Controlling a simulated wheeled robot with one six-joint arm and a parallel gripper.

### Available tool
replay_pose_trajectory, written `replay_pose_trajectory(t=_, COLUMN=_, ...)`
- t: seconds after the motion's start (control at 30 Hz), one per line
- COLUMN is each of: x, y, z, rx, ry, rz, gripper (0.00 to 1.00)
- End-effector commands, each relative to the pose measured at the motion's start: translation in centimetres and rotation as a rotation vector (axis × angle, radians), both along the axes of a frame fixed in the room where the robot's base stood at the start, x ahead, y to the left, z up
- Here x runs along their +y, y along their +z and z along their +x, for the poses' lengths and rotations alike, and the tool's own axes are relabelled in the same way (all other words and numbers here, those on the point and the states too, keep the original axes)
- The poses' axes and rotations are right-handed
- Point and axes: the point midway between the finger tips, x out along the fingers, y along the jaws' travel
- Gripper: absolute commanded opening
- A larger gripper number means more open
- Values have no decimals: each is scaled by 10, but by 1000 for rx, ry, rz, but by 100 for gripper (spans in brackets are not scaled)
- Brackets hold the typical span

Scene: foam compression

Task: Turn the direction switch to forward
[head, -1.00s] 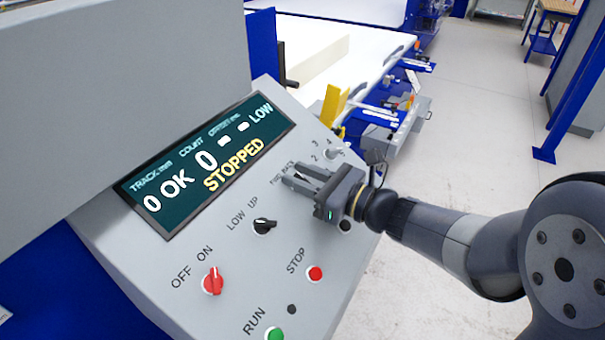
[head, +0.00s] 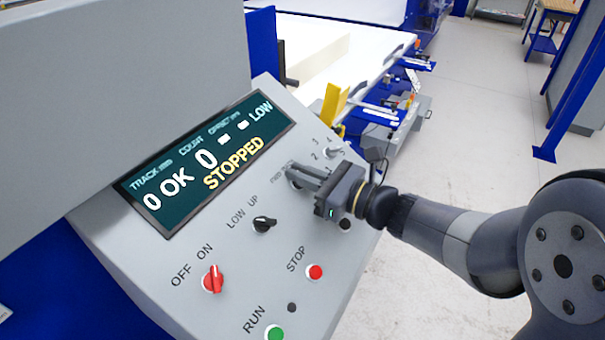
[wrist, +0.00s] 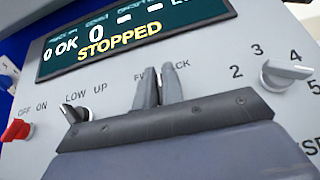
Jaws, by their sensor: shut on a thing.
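The direction switch is almost wholly hidden by my gripper's fingers, under the FWD/BACK label on the sloped grey panel (head: 180,268). Which way its handle points cannot be seen. My gripper (head: 297,178) reaches in from the right, with its fingertips at the panel and close together on the switch. In the wrist view, the two dark fingers (wrist: 158,84) stand side by side in front of the label, covering its middle letters.
The display (head: 205,165) reads STOPPED and LOW. Close by are the black LOW/UP knob (head: 264,225), the numbered selector (head: 333,152), the red OFF/ON knob (head: 212,280), the red STOP button (head: 315,272) and the green RUN button (head: 274,333).

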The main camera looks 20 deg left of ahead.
Motion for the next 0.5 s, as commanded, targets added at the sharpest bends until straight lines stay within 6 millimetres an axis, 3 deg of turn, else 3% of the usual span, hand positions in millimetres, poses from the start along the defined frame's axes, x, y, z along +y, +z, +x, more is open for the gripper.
replay_pose_trajectory(t=0.5, x=-1, y=-8, z=0, rx=-160, ry=282, rz=-46, gripper=0)
